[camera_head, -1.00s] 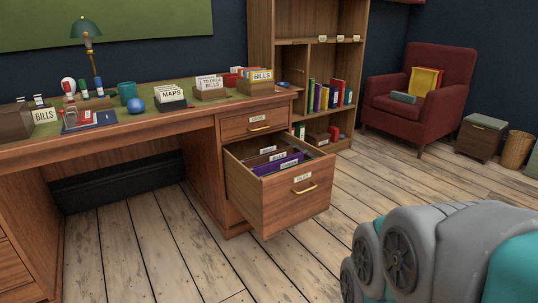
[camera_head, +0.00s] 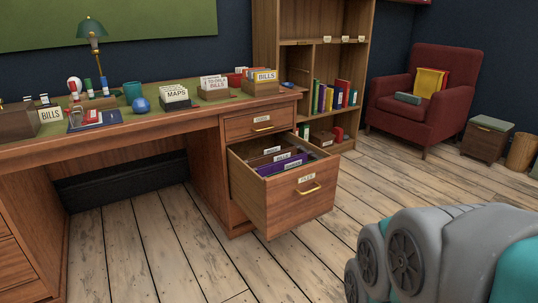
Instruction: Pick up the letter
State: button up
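I cannot make out a letter for sure. On the wooden desk (camera_head: 165,129), several labelled card boxes hold upright papers: a MAPS box (camera_head: 175,98), a box with white cards (camera_head: 213,85), a BILLS box at the right end (camera_head: 264,82) and another BILLS box at the left (camera_head: 50,115). A desk drawer (camera_head: 302,200) is pulled out and holds brown and purple labelled folders (camera_head: 282,164). Any letter among these papers is too small to tell. My gripper is not in view; grey and teal parts of my own body fill the lower right.
A green lamp (camera_head: 90,30), a blue ball (camera_head: 140,105) and a teal cup (camera_head: 132,91) stand on the desk. A bookshelf (camera_head: 262,40), a red armchair (camera_head: 435,115) and a wooden box (camera_head: 484,143) stand behind. The plank floor before the drawer is clear.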

aim_at(216, 83)
jog(key=i+j+z, duration=0.1)
jog(key=j, duration=0.3)
jog(key=i+j+z, duration=0.1)
jog(key=i+j, duration=0.15)
jog(key=j, duration=0.15)
jog(key=i+j, duration=0.15)
jog(key=j, duration=0.25)
jog(key=i+j+z, duration=0.15)
jog(key=j, duration=0.25)
jog(key=i+j+z, duration=0.1)
jog(key=j, duration=0.3)
jog(key=i+j+z, duration=0.1)
jog(key=j, duration=0.35)
jog(key=i, duration=0.05)
